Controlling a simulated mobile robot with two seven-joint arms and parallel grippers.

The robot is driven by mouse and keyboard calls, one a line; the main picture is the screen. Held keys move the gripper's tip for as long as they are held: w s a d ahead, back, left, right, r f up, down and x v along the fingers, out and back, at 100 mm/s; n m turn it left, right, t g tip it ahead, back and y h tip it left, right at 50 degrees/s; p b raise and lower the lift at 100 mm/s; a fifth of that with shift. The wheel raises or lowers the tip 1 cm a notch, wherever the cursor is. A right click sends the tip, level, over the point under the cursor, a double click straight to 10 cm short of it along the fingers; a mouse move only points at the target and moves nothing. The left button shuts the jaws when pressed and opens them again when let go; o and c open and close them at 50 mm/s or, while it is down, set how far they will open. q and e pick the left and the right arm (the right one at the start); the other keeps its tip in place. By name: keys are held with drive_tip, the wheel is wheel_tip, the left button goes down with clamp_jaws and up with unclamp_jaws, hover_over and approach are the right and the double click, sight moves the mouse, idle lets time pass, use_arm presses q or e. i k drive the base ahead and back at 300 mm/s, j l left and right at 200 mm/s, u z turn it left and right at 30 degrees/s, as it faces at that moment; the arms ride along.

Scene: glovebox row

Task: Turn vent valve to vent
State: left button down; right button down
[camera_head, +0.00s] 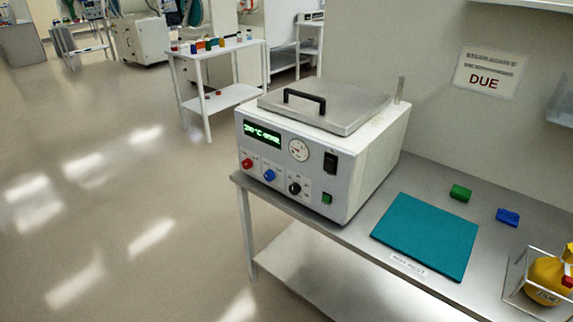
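A white benchtop machine (290,175) with a grey lid (325,106) and black handle stands on the left end of a metal bench. Its front panel carries a lit green display (262,134), a round gauge (298,150), a red knob (248,163), a blue knob (270,175), a black knob (294,188), a black switch (330,163) and a green button (326,198). The labels by the knobs are too small to read, so I cannot tell which is the vent valve or where it points. Neither of my grippers is in view.
On the bench (345,232) lie a teal mat (426,236), a green block (460,193) and a blue block (507,217). A wire basket (513,280) with a yellow item (547,278) is at right. The floor left of the bench is clear. A white cart (212,72) stands behind.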

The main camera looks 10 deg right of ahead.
sight(270, 175)
drive_tip(key=i+j+z, duration=0.15)
drive_tip(key=z, duration=0.65)
drive_tip(key=i+j+z, duration=0.15)
drive_tip(key=j+z, duration=0.5)
drive_tip(key=j, duration=0.15)
drive_tip(key=i+j+z, duration=0.1)
drive_tip(key=j, duration=0.5)
drive_tip(key=i+j+z, duration=0.1)
drive_tip(key=j, duration=0.55)
drive_tip(key=j+z, duration=0.1)
drive_tip(key=j, duration=0.55)
drive_tip(key=i, duration=0.05)
